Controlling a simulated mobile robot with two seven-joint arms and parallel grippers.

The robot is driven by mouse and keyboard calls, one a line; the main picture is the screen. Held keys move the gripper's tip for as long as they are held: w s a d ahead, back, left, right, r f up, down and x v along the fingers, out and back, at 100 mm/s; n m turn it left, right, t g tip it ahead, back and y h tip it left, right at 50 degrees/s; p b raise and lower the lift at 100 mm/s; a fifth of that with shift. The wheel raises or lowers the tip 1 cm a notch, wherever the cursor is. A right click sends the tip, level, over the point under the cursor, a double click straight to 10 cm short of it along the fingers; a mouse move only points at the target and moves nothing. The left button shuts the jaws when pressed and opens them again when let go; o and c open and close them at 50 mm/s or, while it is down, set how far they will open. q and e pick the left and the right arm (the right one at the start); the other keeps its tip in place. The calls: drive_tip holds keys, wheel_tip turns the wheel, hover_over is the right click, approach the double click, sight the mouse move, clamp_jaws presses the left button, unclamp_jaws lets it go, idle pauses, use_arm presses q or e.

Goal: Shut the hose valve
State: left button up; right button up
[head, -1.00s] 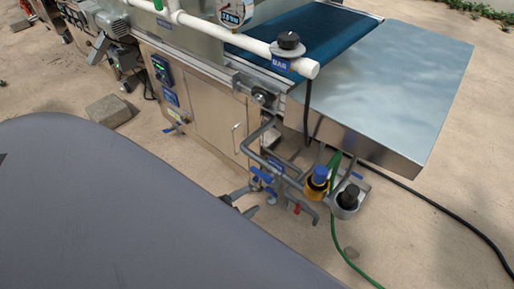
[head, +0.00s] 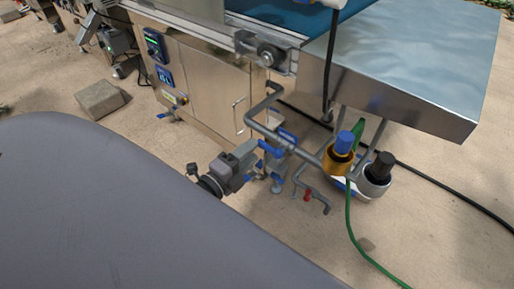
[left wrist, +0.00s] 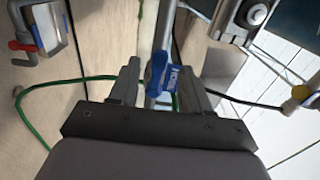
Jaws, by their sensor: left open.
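The hose valve's blue handle (head: 268,150) is on the grey pipework at the machine's lower corner, by a blue label (head: 287,136). In the left wrist view, a blue piece with white lettering (left wrist: 165,80) lies between my fingers, in front of a grey pipe. My left gripper (head: 254,153) reaches in from the left, close beside the handle; in the left wrist view the left gripper (left wrist: 160,72) is open, with a finger on each side of the blue piece. Whether either finger touches it I cannot tell. My right gripper is out of view.
A red-handled tap (head: 308,195) is on the pipe below. A yellow canister with a blue cap (head: 339,158) and a grey one with a black cap (head: 376,175) stand right of it. A green hose (head: 350,230) runs along the floor. A concrete block (head: 100,99) lies at left.

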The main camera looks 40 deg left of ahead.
sight(269, 149)
use_arm(q)
drive_tip(key=shift+w+d, duration=0.15)
drive_tip(key=shift+w, duration=1.6)
clamp_jaws()
